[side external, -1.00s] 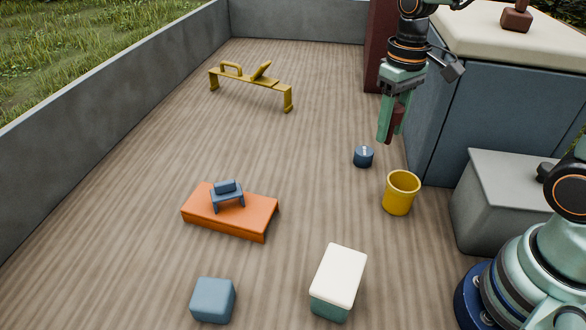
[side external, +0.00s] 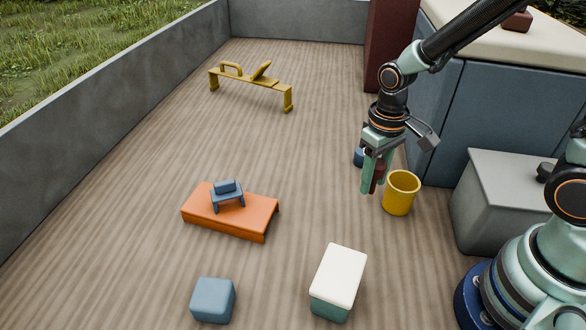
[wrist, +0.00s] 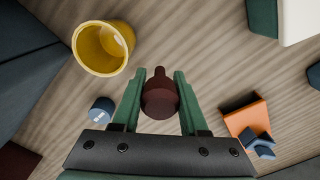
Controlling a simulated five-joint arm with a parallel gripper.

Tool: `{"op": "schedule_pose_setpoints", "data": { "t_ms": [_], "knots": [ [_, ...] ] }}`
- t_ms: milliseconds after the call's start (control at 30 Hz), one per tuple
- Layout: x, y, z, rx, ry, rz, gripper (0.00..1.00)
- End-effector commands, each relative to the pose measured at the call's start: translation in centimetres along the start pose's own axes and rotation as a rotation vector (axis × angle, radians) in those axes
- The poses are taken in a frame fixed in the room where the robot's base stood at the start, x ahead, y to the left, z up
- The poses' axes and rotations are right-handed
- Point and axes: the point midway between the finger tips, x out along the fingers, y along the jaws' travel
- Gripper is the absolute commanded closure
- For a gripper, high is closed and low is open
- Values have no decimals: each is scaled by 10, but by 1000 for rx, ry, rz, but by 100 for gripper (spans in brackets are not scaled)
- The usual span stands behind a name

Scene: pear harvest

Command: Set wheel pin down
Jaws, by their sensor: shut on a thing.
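The wheel pin appears to be the dark maroon piece (wrist: 160,98) between the green fingers of my gripper (wrist: 160,74) in the wrist view. It has a rounded body and a narrower neck pointing away from the palm. In the side external view the maroon piece (side external: 379,172) shows partly between the fingers, the rest hidden. My gripper (side external: 371,190) is shut on it, fingers pointing down, in front of and left of the yellow bucket. The gap to the floor is hard to judge.
The yellow bucket (side external: 401,194) stands close on the right. A small blue cylinder (side external: 358,157) is partly hidden behind my gripper. An orange platform (side external: 255,213), a white-topped box (side external: 340,275) and a blue block (side external: 213,300) stand nearer. Bare floor (side external: 310,190) lies left of my gripper.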

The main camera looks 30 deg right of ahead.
Motion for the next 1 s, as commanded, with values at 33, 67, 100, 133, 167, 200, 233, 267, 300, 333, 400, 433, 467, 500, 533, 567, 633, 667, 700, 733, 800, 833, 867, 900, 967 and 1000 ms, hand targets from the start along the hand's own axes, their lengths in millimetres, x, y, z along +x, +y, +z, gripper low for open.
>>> {"op": "schedule_pose_setpoints", "data": {
  "t_ms": [33, 67, 100, 133, 167, 200, 233, 267, 300, 333, 400, 433, 467, 500, 533, 567, 633, 667, 700, 733, 800, 833, 867, 900, 967, 1000],
  "knots": [
    [10, 0, 2, 0, -7, 1, 100],
    [15, 0, 1, 0, -5, 1, 100],
    [20, 0, 1, 0, -4, 1, 100],
    [22, 0, 0, 0, -2, 0, 100],
    [25, 0, 0, 0, -2, 0, 100],
    [27, 0, 0, 0, -1, 0, 100],
    [28, 0, 0, 0, 0, 0, 100],
    [30, 0, 0, 0, 0, 0, 100],
    [32, 0, 0, 0, -1, 0, 100],
    [34, 0, 0, 0, -2, 0, 100],
    [43, 0, 1, 0, -3, 0, 100],
    [47, 0, 1, 0, -4, 0, 100],
    [50, 0, 1, 0, -4, 0, 100],
    [56, 0, 1, 0, -4, 0, 100],
    [59, 0, 0, 0, -3, 0, 100],
    [62, 0, 1, 0, -4, 0, 100],
    [66, 0, 0, 0, -1, 0, 100],
    [67, 0, 0, 0, -1, 0, 100],
    [68, 0, 0, 0, 0, 0, 100],
    [68, 0, 0, 0, 0, 0, 100],
    [68, 0, 0, 0, 1, 0, 100],
    [68, 0, 0, 0, 1, 0, 100],
    [68, 0, 0, 0, 1, 0, 100],
    [68, 0, 0, 0, 1, 0, 100],
    [68, 0, 0, 0, 1, 0, 100],
    [69, 0, 0, 0, 1, 0, 100]
  ]
}}
